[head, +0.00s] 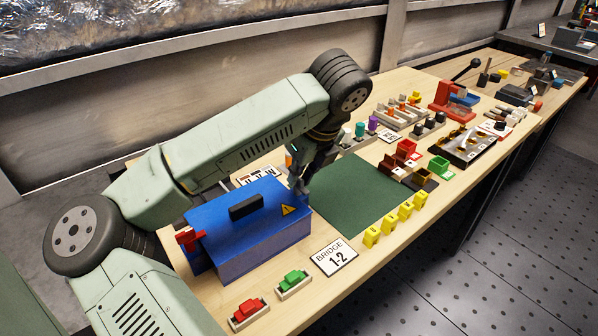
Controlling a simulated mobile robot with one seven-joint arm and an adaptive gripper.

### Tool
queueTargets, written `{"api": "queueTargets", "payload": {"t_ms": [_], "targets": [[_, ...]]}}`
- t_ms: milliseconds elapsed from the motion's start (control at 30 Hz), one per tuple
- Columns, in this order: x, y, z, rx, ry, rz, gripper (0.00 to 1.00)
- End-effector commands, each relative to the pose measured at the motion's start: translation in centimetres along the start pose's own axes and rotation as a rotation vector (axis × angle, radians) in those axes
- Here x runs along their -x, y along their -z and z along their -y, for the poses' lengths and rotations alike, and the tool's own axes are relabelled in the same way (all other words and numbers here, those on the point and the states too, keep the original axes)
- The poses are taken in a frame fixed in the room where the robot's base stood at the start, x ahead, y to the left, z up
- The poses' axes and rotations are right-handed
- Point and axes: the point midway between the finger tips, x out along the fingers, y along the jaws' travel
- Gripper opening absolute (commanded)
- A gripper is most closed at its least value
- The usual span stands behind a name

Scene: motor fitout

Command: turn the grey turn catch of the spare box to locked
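A blue box (262,246) with a black handle (246,207) and a yellow warning triangle (288,210) stands at the near left of the bench; its lid looks shut. It may be the spare box, but I read no name on it. I cannot make out a grey turn catch on it. My gripper (299,187) points down at the box's far right corner, close to or touching it. The fingers are small and dark, so I cannot tell whether they are open or hold something.
A red part (190,239) sits at the box's left end. A green mat (352,199) lies to the right, mostly bare. A "BRIDGE 1-2" card (335,257), yellow blocks (389,223), and red (249,310) and green (293,282) parts in trays line the front edge.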

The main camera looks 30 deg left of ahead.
Motion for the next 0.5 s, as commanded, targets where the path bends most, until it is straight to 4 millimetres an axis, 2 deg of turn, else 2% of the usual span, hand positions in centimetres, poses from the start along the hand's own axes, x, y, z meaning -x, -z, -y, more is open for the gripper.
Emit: {"api": "queueTargets", "payload": {"t_ms": [133,500], "targets": [[0.01,0.0,0.0,0.0,0.0,0.0,0.0],[-0.01,0.0,-0.01,-0.001,0.0,0.0,0.0]]}}
